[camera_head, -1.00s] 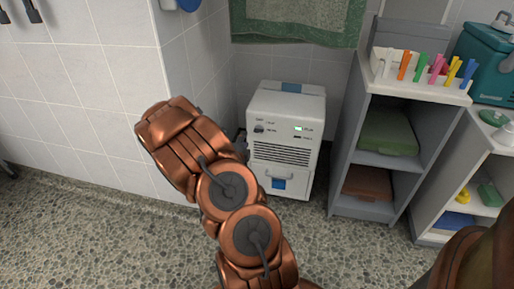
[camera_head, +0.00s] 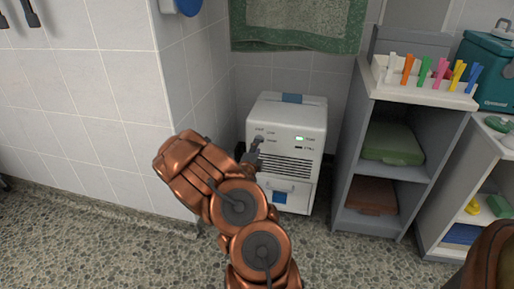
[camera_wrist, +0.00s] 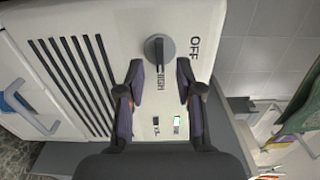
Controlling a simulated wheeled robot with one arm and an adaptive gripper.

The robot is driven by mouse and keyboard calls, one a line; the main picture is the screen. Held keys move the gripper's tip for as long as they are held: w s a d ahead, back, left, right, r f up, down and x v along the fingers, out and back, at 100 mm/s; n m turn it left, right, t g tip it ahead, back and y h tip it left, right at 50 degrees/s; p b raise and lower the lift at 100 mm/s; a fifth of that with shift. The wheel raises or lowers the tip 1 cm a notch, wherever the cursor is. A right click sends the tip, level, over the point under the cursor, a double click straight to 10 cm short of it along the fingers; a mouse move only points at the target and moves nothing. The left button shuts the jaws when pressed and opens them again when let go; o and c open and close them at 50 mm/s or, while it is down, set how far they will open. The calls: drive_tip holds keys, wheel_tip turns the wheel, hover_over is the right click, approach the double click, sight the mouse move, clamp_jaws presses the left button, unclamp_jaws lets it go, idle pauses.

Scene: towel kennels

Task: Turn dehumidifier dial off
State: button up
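The white dehumidifier (camera_head: 290,112) stands on the floor in the corner, with a vented front and a control panel. Its dial (camera_wrist: 158,48) is a round grey knob with a dark raised bar, clear in the wrist view. The bar lines up with the HIGH label (camera_wrist: 161,81); the OFF label (camera_wrist: 194,47) is to the right of the dial. My gripper (camera_wrist: 158,72) is open, its two fingers apart and empty, tips just short of the dial on either side of its lower end.
A grey shelf unit (camera_head: 350,150) with a clothespin tray (camera_head: 420,88) on top stands close on the right. A tiled wall corner (camera_head: 190,100) is close on the left. A green towel (camera_head: 300,25) hangs above. A lit green indicator (camera_wrist: 177,121) shows on the panel.

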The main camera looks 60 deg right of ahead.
drive_tip(key=shift+b+x, duration=0.4)
drive_tip(key=shift+x, duration=0.95)
clamp_jaws()
